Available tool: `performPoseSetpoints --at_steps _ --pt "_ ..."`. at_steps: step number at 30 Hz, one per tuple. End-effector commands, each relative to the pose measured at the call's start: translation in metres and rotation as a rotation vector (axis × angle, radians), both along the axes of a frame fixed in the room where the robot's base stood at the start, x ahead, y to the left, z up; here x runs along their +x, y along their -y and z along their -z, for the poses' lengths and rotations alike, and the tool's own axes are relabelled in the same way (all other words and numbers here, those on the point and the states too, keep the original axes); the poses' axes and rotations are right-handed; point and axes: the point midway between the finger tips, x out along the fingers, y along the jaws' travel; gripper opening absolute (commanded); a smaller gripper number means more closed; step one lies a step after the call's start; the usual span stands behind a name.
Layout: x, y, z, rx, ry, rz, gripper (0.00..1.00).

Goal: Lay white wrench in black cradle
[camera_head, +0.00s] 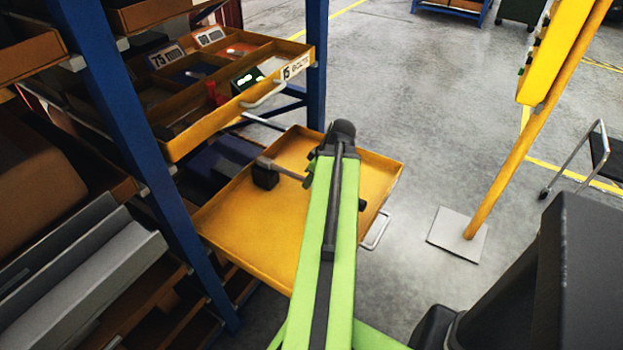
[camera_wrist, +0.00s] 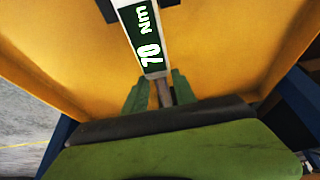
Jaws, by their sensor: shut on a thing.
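In the wrist view, my gripper (camera_wrist: 159,88) has its green fingers on either side of the white wrench (camera_wrist: 148,42), shut on its shaft. The wrench carries a green label reading "70 Nm" and stretches away from the fingers. Dark parts of the black cradle (camera_wrist: 106,10) show on both sides of its far end. In the head view, the wrench (camera_head: 287,172) looks grey and sticks out left from behind my arm. Its far end is over the black cradle (camera_head: 265,179). I cannot tell whether they touch. My arm hides the gripper in the head view.
The cradle stands on a pulled-out yellow tray (camera_head: 250,225) with low raised edges. Above and behind is a yellow drawer (camera_head: 205,128) with compartments and small items. A blue rack post (camera_head: 150,150) stands close on the left. Open floor lies to the right.

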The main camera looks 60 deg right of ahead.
Motion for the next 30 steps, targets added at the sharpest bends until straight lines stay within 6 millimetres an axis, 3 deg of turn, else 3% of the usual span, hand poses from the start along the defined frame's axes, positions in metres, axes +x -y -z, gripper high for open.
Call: performPoseSetpoints --at_steps 30 --pt "-0.0004 0.0005 0.0081 0.000 0.001 0.001 0.00"
